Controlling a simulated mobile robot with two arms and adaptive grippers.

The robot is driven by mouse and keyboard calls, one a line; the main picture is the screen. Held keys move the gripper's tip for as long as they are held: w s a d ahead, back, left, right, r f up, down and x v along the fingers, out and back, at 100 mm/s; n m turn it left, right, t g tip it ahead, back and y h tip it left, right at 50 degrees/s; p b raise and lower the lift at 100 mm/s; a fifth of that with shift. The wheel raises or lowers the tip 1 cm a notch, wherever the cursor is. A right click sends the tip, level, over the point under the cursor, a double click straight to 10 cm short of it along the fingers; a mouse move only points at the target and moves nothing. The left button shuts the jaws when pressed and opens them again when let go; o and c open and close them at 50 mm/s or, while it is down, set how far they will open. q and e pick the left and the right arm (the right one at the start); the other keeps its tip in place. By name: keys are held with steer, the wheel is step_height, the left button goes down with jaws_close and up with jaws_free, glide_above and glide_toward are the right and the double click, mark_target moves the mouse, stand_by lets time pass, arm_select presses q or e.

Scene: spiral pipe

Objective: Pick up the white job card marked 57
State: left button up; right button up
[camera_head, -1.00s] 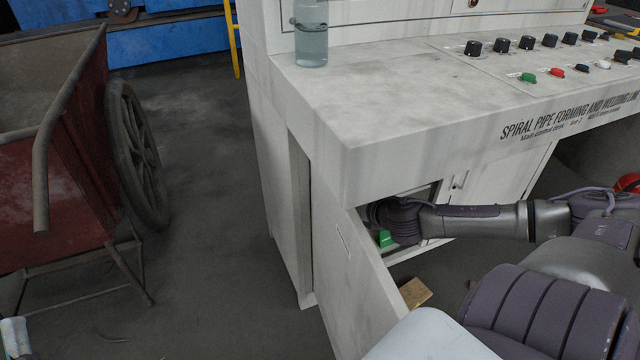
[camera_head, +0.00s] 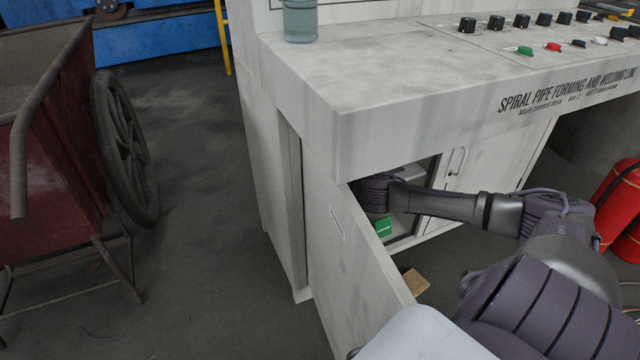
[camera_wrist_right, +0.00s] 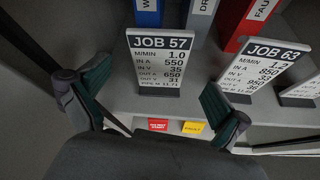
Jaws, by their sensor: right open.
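The white job card marked JOB 57 (camera_wrist_right: 160,62) stands upright in a dark base on a grey shelf in the right wrist view. It has a black header and rows of numbers. My right gripper (camera_wrist_right: 155,82) is open, its two green-padded fingers apart to the left and right of the card's lower part in the picture. I see no finger touching the card. In the head view my right arm reaches into the desk's open cabinet (camera_head: 410,172), and the gripper and card are hidden there. My left gripper is not in view.
A JOB 63 card (camera_wrist_right: 262,68) stands close to the right, with another card (camera_wrist_right: 300,92) beyond it. Blue, grey and red binders (camera_wrist_right: 248,22) stand behind. Red (camera_wrist_right: 158,125) and yellow (camera_wrist_right: 193,128) labels are on the shelf edge. The open cabinet door (camera_head: 350,255) flanks my arm.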

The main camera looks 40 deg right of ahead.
steer(key=b+x, duration=0.2)
steer(key=x, duration=0.2)
steer(key=shift+w+f, duration=0.2)
steer(key=shift+w, duration=0.05)
steer(key=shift+w+d+f, duration=0.1)
steer(key=shift+w+f, duration=0.05)
steer(key=shift+w, duration=0.3)
steer(key=c, duration=1.1)
